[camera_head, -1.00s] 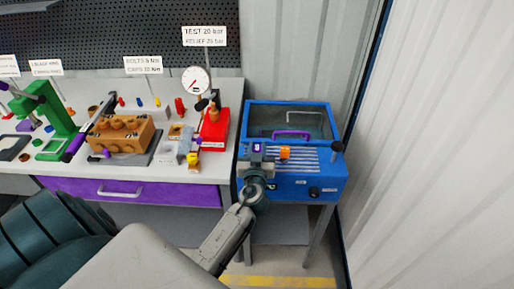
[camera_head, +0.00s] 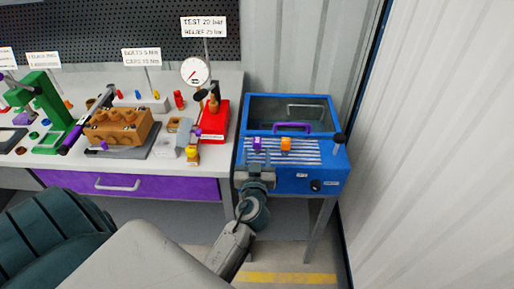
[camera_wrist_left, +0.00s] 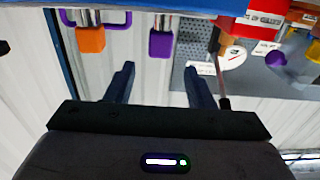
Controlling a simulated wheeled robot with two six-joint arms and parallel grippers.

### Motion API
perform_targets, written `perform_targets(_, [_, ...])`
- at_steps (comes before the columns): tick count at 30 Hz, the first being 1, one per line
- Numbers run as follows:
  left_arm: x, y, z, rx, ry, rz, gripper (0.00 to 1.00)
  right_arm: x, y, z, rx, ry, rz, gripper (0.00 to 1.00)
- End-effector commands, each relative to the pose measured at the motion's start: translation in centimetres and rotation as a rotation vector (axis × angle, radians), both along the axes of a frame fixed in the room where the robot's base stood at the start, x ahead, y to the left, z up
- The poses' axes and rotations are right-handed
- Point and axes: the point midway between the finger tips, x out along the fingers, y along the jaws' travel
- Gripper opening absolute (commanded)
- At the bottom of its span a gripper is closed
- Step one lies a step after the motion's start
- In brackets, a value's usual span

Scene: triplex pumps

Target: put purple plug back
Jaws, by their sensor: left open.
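The purple plug (camera_head: 257,143) stands on the striped grille on top of the blue machine (camera_head: 319,160), left of an orange plug (camera_head: 286,144). My left gripper (camera_head: 257,168) is just in front of the purple plug, on the near side of the machine. In the left wrist view, my left gripper (camera_wrist_left: 160,82) is open and empty. The purple plug (camera_wrist_left: 161,44) shows just beyond its fingertips, roughly centred between them and apart from them, on a metal shank at the machine. The orange plug (camera_wrist_left: 91,39) is to its left there. My right gripper is not in view.
The blue machine has a windowed lid with a purple handle (camera_head: 292,127) and a black knob post (camera_head: 339,142). To the left, a workbench (camera_head: 205,165) carries a red gauge stand (camera_head: 214,122), a brown pump block (camera_head: 118,127) and a green press (camera_head: 47,110). A corrugated wall is at right.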

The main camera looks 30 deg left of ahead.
Motion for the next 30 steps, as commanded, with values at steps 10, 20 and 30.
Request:
perform_targets(10, [-4.2, -2.6, -0.2, -0.001, 0.000, 0.000, 0.49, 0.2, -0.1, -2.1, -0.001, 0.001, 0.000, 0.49])
perform_targets(20, [-4.5, -2.8, -0.3, 0.000, 0.005, -0.002, 0.49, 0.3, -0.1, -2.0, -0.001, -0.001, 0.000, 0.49])
perform_targets(30, [-4.6, -6.1, -22.5, -0.039, 0.456, -0.207, 0.49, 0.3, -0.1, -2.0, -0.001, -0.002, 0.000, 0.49])
